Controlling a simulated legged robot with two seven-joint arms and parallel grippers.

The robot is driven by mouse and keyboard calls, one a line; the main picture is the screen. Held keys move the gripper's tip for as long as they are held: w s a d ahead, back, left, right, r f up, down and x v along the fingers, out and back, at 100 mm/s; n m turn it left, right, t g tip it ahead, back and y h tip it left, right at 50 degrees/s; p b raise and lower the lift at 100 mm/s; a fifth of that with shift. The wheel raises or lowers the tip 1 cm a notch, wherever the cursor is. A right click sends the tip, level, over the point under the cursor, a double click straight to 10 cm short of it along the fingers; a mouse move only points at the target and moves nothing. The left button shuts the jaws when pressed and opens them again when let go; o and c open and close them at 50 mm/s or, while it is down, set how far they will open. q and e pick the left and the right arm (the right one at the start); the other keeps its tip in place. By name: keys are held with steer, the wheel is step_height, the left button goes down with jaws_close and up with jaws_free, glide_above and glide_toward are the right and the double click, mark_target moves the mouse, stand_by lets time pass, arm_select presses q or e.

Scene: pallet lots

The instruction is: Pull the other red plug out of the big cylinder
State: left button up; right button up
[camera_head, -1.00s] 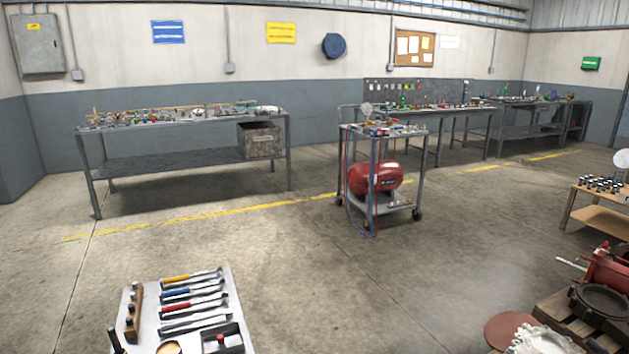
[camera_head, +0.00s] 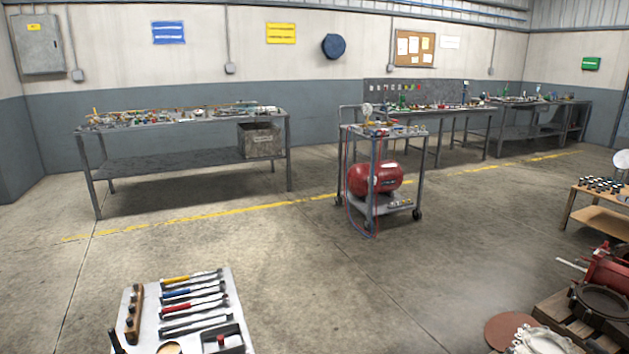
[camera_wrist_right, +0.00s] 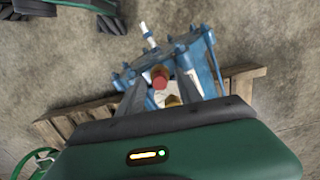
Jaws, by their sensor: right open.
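In the right wrist view, the big cylinder (camera_wrist_right: 203,62) is a blue body with end flanges and a white rod, lying over a wooden pallet. A red plug (camera_wrist_right: 160,78) stands out on its near side. My right gripper (camera_wrist_right: 161,84) is open, with its two grey fingers reaching toward the cylinder. The red plug shows between the fingertips; whether they touch it I cannot tell. A brass-coloured fitting (camera_wrist_right: 173,101) is just below the plug, close to the palm. No gripper shows in the head view.
Wooden pallet boards (camera_wrist_right: 85,118) stick out around the cylinder. A green handwheel (camera_wrist_right: 35,164) is at the lower left. In the head view, a tool table (camera_head: 222,285) stands in front, a cart with a red tank (camera_head: 376,178) behind, and red machinery (camera_head: 608,268) at right.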

steer(key=shift+p, duration=0.3)
stand_by(0.5)
jaws_close()
steer(key=shift+r, duration=0.1)
stand_by(1.3)
steer(key=shift+w+d+r+p, duration=0.1)
steer(key=shift+r+p, duration=1.35)
steer(key=shift+p, duration=0.05)
steer(key=shift+d+r+p, duration=0.1)
steer(key=shift+r+p, duration=1.35)
